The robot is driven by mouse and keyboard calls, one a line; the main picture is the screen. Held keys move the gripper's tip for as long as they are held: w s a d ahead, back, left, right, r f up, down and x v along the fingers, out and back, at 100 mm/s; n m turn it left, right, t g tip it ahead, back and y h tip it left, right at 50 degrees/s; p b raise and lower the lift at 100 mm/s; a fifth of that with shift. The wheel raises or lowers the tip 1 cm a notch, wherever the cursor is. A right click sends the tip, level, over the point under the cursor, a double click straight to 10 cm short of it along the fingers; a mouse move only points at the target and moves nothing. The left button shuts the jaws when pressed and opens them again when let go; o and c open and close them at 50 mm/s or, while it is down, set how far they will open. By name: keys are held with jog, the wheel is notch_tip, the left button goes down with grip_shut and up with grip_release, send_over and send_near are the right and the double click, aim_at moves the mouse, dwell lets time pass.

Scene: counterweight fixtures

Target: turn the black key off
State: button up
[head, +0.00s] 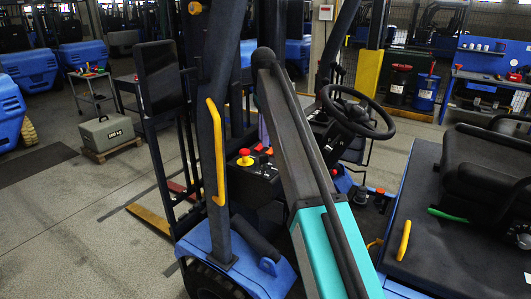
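A blue forklift (222,243) stands in the middle of the head view, with a black steering wheel (357,112). Left of the teal and grey arm link, which looks like mine, is a black console (250,176) with a red mushroom button (244,153) on a yellow base. My gripper is not visible in this view.
A yellow grab handle (216,150) and dark posts stand left of the console. A grey counterweight block (107,132) sits on a pallet at the left. A black seat (485,180) is at the right. Open floor lies at the lower left.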

aim_at(264, 155)
jog(key=shift+f, duration=0.15)
jog(key=shift+f+p, duration=1.4)
jog(key=shift+f, duration=2.2)
grip_shut()
